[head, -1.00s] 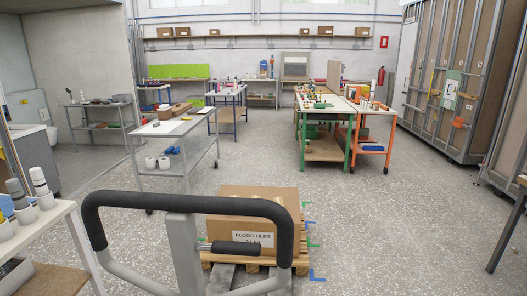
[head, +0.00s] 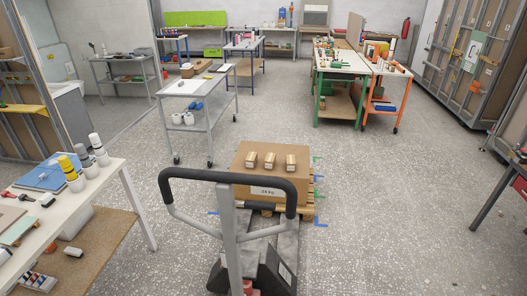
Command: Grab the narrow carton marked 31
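Three small narrow cartons stand in a row on top of a large cardboard box in the head view: a left one (head: 251,160), a middle one (head: 270,161) and a right one (head: 290,163). Each has a pale label, but the markings are too small to read, so I cannot tell which is marked 31. The large box (head: 301,181) sits on a wooden pallet (head: 308,212) and has a white label on its front. Neither of my grippers is in view.
A pallet jack with a black looped handle (head: 228,176) stands in front of the box. A white workbench (head: 107,178) with tools and canisters is at left. A grey cart (head: 203,85) and green-legged table (head: 340,63) stand behind. Floor to the right is open.

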